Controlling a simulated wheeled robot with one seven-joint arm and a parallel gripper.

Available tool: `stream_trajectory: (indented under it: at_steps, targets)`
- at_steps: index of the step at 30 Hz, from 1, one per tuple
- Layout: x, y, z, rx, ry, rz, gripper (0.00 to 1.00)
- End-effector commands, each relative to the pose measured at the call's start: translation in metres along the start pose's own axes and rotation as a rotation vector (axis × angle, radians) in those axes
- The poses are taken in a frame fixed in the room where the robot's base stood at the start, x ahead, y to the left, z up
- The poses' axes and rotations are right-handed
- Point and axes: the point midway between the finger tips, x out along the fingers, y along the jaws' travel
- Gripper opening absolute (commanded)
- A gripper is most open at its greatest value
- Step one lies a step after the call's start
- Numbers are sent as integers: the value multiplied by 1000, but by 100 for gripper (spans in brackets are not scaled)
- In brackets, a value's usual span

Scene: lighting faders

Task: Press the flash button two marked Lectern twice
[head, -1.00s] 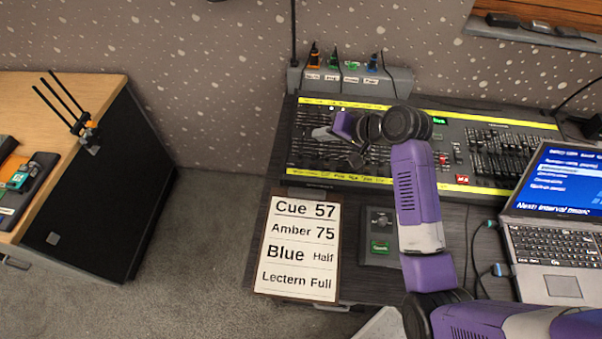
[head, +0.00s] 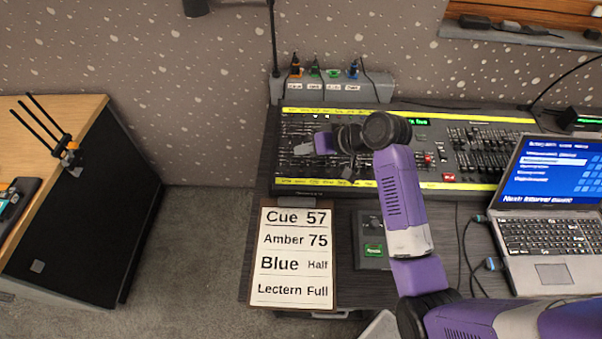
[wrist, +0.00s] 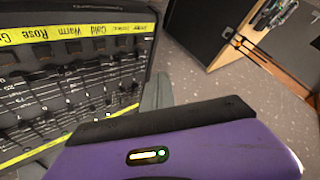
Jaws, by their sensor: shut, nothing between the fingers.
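The lighting desk (head: 440,192) lies on the dark table, with rows of faders and yellow label strips along its back and front edges. The strip lettering is too small to read in the head view, so I cannot pick out flash button two marked Lectern. My gripper (head: 303,149) is shut and empty, over the left fader bank; I cannot tell whether it touches. In the wrist view, my gripper's grey fingers (wrist: 157,92) show beyond its purple body, beside the desk's edge. There the desk's yellow strip (wrist: 85,30) reads Rose, Warm and Cold.
A cue card (head: 293,255) lists Lectern Full at the table's front left. A small box with a green button (head: 373,249) and an open laptop (head: 548,232) stand to its right. A socket block (head: 335,88) with plugs sits behind the desk. A wooden cabinet (head: 95,215) stands left across a gap.

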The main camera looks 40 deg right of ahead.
Motion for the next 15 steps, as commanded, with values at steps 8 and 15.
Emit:
stream_trajectory:
  at_steps: [8,15]
  targets:
    - [22,17,17,1,0,1,0]
    - [43,31,32,1,0,0,0]
